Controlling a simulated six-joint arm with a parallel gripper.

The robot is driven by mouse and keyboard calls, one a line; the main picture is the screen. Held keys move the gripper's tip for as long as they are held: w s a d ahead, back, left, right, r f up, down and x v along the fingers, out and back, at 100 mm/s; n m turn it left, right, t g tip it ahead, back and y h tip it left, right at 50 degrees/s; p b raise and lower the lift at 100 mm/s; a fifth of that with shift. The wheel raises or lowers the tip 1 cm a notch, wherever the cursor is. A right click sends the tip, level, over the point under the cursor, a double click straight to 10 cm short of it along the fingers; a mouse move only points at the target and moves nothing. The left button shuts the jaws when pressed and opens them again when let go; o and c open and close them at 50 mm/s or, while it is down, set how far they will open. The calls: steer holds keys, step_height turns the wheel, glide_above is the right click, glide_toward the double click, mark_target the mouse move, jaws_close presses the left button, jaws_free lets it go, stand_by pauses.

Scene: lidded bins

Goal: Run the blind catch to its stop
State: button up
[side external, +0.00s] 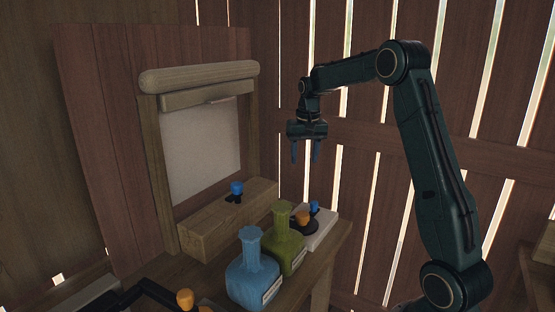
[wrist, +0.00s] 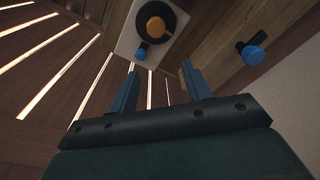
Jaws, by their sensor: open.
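The blind (side external: 203,147) is a pale sheet hanging in a wooden frame under a rounded roller. A wooden box below it carries a blue knob on a short black base (side external: 236,188), which looks like the blind catch. In the wrist view this blue knob (wrist: 254,55) sits at the upper right, with the black piece to its left. My gripper (side external: 305,154) is open and empty, pointing down, above and to the right of the catch. Its two blue fingers also show in the wrist view (wrist: 160,72), apart from the knob. Where the catch's stop lies cannot be told.
A white plate (side external: 325,231) with a black-and-orange dial (side external: 302,218) and a blue knob (side external: 314,207) lies right of the box. A blue bottle (side external: 252,274) and a green bottle (side external: 285,244) stand in front. An orange-knobbed black lever (side external: 185,298) is at lower left.

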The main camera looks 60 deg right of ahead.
steer(key=m, duration=0.2)
glide_above(314, 202)
step_height(314, 202, down, 8)
steer(key=shift+s+r+g+y, duration=0.1)
steer(key=shift+g+y, duration=0.2)
steer(key=shift+g, duration=0.1)
step_height(314, 202, down, 14)
steer(key=shift+r, duration=0.15)
